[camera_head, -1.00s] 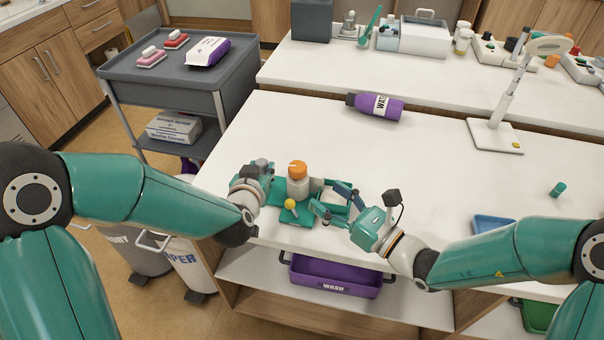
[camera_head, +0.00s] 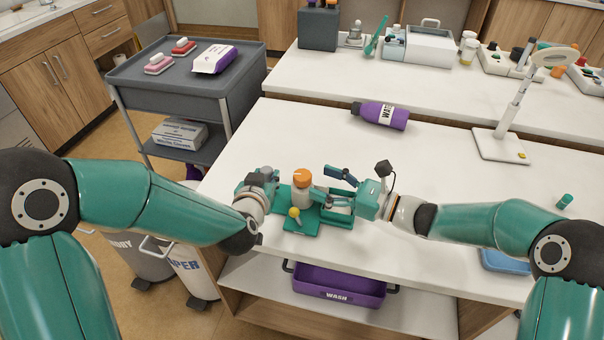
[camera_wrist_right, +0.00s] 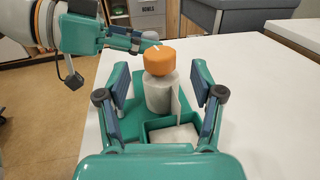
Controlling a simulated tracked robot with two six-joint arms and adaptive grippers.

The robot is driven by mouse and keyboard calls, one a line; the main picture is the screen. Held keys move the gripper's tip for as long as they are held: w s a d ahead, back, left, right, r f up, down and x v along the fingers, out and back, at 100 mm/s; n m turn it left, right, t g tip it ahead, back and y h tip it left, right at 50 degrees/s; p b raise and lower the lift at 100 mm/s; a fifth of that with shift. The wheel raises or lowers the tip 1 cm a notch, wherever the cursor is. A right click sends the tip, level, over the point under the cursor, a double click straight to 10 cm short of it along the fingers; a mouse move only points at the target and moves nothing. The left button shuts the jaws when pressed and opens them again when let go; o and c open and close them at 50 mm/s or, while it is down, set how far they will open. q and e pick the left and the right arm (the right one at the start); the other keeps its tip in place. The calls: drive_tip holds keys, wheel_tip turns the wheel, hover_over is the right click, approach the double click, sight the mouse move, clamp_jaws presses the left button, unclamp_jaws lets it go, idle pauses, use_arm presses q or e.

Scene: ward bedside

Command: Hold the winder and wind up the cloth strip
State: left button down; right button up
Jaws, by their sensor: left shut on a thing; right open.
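The winder (camera_head: 306,222) is a green base on the table's front part, with an upright roll under an orange knob (camera_head: 302,176) and a yellow ball (camera_head: 294,212) at its front. The pale cloth strip (camera_wrist_right: 160,94) is around the roll. A flat length leads from it to a white piece (camera_wrist_right: 172,134) in the green tray part. My left gripper (camera_head: 272,186) is shut on the winder at its left side; its grip point is partly hidden. My right gripper (camera_head: 329,186) is open, its fingers apart on either side of the roll in the wrist view, not closed on it.
A purple bottle (camera_head: 380,115) lies farther back on the table. A magnifier lamp (camera_head: 502,142) stands at the right, with a small green cylinder (camera_head: 565,201) in front. A purple wash bin (camera_head: 338,285) sits on the shelf below. The table's middle is clear.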

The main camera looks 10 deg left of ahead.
sight(302, 174)
drive_tip(key=x, duration=0.5)
drive_tip(key=shift+w+a, duration=0.1)
drive_tip(key=shift+a, duration=0.3)
drive_tip(key=c, duration=1.2)
